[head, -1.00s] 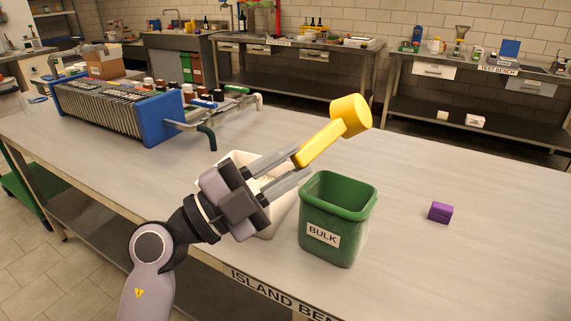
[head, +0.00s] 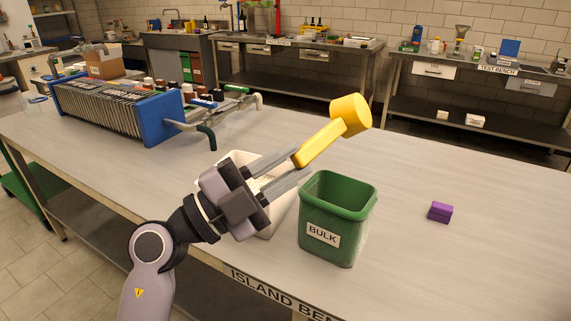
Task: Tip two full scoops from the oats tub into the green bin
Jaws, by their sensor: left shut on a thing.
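My left gripper (head: 283,166) is shut on the handle of a yellow scoop (head: 350,115). The scoop's cup is up and to the right of the fingers, above and behind the green bin; what is in the cup cannot be seen. The green bin (head: 334,245), labelled BULK, stands upright on the bench, and its visible inner wall is bare; its floor is hidden. A white tub (head: 238,158) with pale contents stands left of the bin, partly hidden behind my left gripper. My right gripper is not in view.
The island bench (head: 470,260) is clear around a small purple block (head: 440,212) at the right. A blue-ended plate filter (head: 160,118) with pipes stands at the back left. Other benches line the far wall.

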